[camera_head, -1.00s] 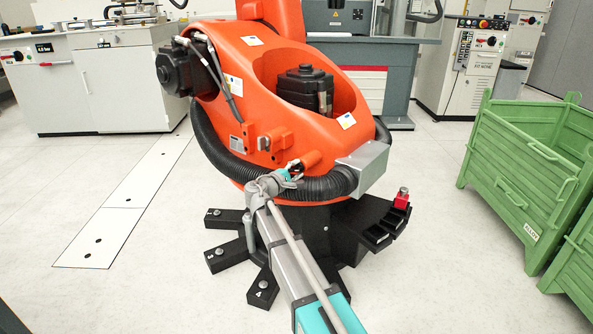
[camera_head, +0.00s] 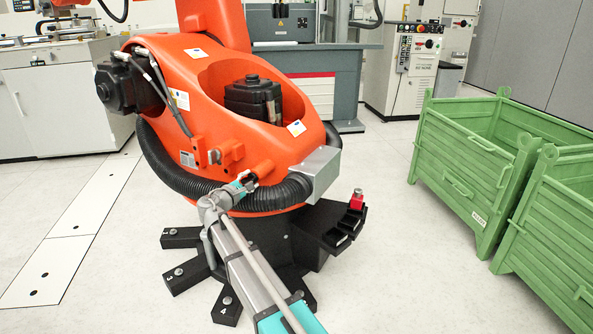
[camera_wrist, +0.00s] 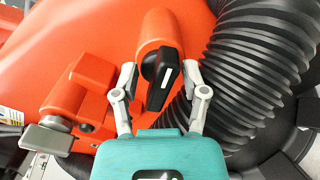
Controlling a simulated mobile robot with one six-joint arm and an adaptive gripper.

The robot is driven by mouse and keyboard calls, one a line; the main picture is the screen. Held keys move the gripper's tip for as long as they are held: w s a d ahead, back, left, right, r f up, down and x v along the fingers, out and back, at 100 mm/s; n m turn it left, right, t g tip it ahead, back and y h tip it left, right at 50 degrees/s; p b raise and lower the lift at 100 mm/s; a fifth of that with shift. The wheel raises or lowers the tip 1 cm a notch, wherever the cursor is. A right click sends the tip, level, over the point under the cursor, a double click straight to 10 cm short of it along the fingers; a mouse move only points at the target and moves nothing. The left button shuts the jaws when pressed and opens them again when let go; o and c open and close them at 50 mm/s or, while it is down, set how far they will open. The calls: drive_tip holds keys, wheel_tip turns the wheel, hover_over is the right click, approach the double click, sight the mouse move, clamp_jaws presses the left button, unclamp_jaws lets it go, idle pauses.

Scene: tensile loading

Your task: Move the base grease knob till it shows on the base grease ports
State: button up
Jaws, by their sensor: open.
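A black knob (camera_wrist: 160,78) with a white pointer mark sits on the end of an orange round boss, low on the orange robot (camera_head: 225,110). In the wrist view its long grip stands nearly upright, the white mark on its right part. My gripper (camera_wrist: 160,78) is open, with one grey finger on each side of the knob; whether either touches it I cannot tell. In the head view my gripper (camera_head: 247,181) is at the orange robot's lower front, and the knob is too small to make out. No port labels can be read.
An orange block with a grey lever (camera_wrist: 48,138) is left of the knob. A black ribbed hose (camera_wrist: 250,65) runs close on the right. A grey box (camera_head: 322,171) and a black tray with a red item (camera_head: 356,200) are to the right. Green crates (camera_head: 480,165) stand farther right.

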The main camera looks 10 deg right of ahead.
drive_tip(key=n, duration=1)
drive_tip(key=shift+w+a+r+n, duration=0.1)
drive_tip(key=shift+a+n, duration=0.05)
drive_tip(key=shift+n, duration=0.15)
drive_tip(key=v, duration=1.4)
drive_tip(key=s+d+r+m+g+y+p, duration=0.2)
drive_tip(key=s+d+r+m+g+p, duration=0.3)
drive_tip(key=d+m+p, duration=0.4)
drive_tip(key=s+d+r+m+g+y+p, duration=0.3)
drive_tip(key=s+d+r+m+g+p, duration=0.2)
drive_tip(key=p, duration=1.6)
drive_tip(key=s+d+r+m, duration=0.3)
drive_tip(key=d+r+m, duration=0.1)
drive_tip(key=d+r, duration=0.1)
drive_tip(key=shift+s+d+r+g+y+p, duration=0.2)
drive_tip(key=shift+s+d+g+y+p, duration=0.15)
drive_tip(key=shift+d, duration=0.25)
